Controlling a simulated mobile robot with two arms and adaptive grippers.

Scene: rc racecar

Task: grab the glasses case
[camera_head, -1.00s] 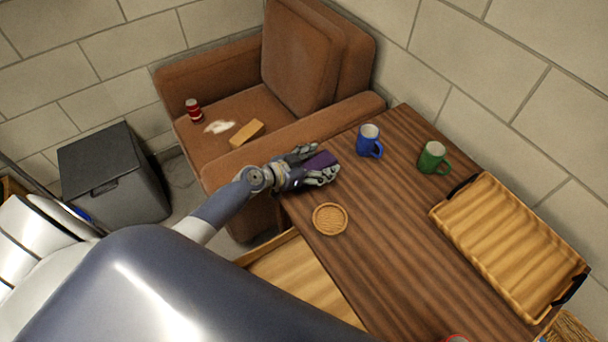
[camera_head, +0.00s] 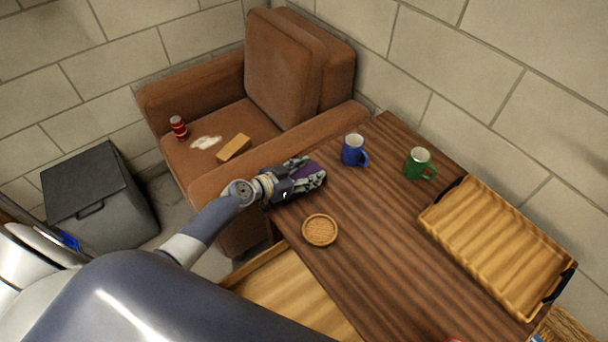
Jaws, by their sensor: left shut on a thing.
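The glasses case (camera_head: 310,170) is a small dark purple box at the far left part of the wooden table. My left gripper (camera_head: 309,176) is shut on it, with fingers along its sides. The gripper hides much of the case, and I cannot tell whether the case touches the table top. My right gripper is not in view.
The wooden table (camera_head: 375,240) also holds a round coaster (camera_head: 320,230), a blue mug (camera_head: 354,150), a green mug (camera_head: 418,163) and a wooden tray (camera_head: 497,245). Behind stands a brown armchair (camera_head: 215,178) with a red can (camera_head: 178,127) and a tan block (camera_head: 234,147).

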